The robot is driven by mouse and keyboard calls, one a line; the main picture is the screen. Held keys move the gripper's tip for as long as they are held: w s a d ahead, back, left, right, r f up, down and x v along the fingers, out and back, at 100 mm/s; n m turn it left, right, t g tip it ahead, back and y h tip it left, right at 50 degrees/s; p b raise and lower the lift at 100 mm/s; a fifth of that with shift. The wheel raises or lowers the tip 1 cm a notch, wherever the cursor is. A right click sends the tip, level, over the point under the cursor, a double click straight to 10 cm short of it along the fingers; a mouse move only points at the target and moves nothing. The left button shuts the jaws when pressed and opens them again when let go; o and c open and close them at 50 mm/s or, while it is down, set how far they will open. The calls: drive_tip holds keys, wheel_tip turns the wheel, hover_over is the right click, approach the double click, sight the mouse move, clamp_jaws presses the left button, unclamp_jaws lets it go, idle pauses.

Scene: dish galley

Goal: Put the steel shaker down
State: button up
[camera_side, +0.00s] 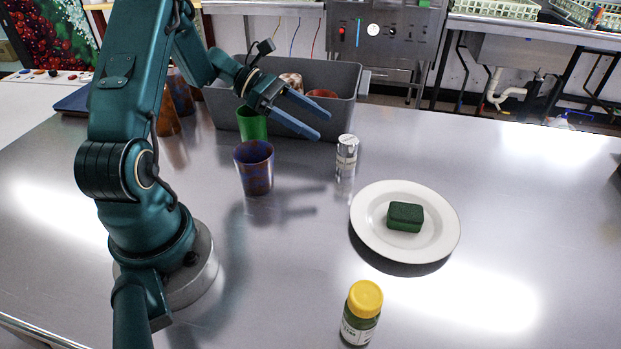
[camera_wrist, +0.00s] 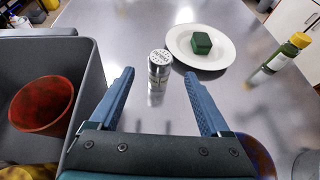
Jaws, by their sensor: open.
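The steel shaker (camera_side: 346,152) stands upright on the steel table, just left of and behind the white plate. It also shows in the wrist view (camera_wrist: 158,74), upright, ahead of my fingers and in line with the gap between them. My gripper (camera_side: 308,122) is open and empty, with blue fingers. In the side view it is above the table near the grey bin, to the left of the shaker. In the wrist view my gripper (camera_wrist: 160,85) has a finger on each side of the picture. Neither finger appears to touch the shaker.
A white plate (camera_side: 378,240) holds a green sponge (camera_side: 405,217). A yellow-capped jar (camera_side: 361,312) stands at the front. A blue-red cup (camera_side: 254,168) and a green cup (camera_side: 251,124) stand near the grey bin (camera_side: 345,80). The table's right side is clear.

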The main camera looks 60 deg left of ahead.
drive_tip(key=s+d+r+m+y, duration=0.2)
drive_tip(key=s+d+m+y, duration=0.1)
drive_tip(key=m, duration=0.5)
drive_tip(key=s+d+r+m+g+y, duration=0.1)
drive_tip(key=s+d+r+m+y, duration=0.2)
drive_tip(key=s+d+m, duration=0.3)
drive_tip(key=s+d+r+m+g+y, duration=0.1)
drive_tip(key=s+d+r+m+y, duration=0.1)
drive_tip(key=s+d+m+y, duration=0.2)
drive_tip(key=s+d+m, duration=0.1)
drive_tip(key=s+m, duration=0.2)
drive_tip(key=m, duration=0.4)
drive_tip(key=shift+s+r+m, duration=0.2)
drive_tip(key=shift+r+m, duration=0.15)
drive_tip(key=shift+m, duration=0.05)
